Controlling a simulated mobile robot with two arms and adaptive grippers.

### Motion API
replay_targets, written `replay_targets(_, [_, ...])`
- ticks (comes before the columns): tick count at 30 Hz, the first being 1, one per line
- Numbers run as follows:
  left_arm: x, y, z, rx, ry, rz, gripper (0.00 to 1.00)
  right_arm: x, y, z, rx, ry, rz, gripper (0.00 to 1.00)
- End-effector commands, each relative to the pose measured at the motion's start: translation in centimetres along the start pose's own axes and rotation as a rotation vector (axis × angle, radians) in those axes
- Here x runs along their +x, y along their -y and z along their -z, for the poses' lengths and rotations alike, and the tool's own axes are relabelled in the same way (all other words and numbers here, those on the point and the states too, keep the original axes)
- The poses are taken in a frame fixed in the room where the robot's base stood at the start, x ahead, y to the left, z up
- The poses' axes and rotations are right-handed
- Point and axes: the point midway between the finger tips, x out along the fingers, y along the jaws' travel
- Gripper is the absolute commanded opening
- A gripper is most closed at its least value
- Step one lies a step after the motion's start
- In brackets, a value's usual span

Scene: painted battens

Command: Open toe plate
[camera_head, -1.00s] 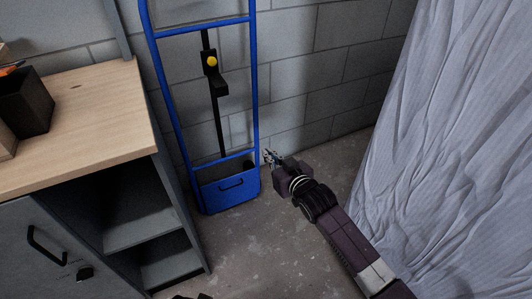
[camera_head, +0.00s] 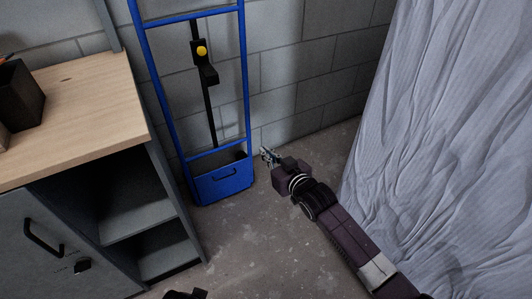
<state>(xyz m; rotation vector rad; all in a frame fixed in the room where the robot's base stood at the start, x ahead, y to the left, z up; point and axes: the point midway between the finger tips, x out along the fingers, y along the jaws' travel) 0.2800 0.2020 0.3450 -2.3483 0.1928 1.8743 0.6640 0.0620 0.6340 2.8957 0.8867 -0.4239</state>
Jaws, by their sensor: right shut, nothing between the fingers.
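My right gripper (camera_head: 267,153) is just right of the truck's lower right rail, at about the height of the plate's top edge. It is shut and empty, with a small gap between it and the truck in the picture.
A cabinet with a wooden top (camera_head: 80,115) and open shelves (camera_head: 135,222) stands close on the left. A grey draped sheet (camera_head: 455,140) hangs on the right. A block wall (camera_head: 310,70) is behind. The concrete floor (camera_head: 245,250) in front of the truck is clear.

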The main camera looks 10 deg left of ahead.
Motion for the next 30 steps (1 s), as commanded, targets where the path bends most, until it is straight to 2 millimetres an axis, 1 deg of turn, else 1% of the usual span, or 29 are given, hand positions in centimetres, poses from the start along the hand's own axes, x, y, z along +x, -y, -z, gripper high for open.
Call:
replay_targets(12, [-0.1, 0.2, 0.9, 0.000, -0.012, 0.003, 0.90, 0.0, 0.0, 0.0, 0.000, 0.000, 0.000, 0.00])
replay_targets(22, [0.0, 0.2, 0.7, 0.001, -0.009, 0.002, 0.90, 0.0, 0.0, 0.0, 0.000, 0.000, 0.000, 0.00])
replay_targets(30, [0.1, 0.1, -0.2, 0.001, 0.005, 0.001, 0.90, -0.1, 0.0, 0.0, 0.000, 0.000, 0.000, 0.00])
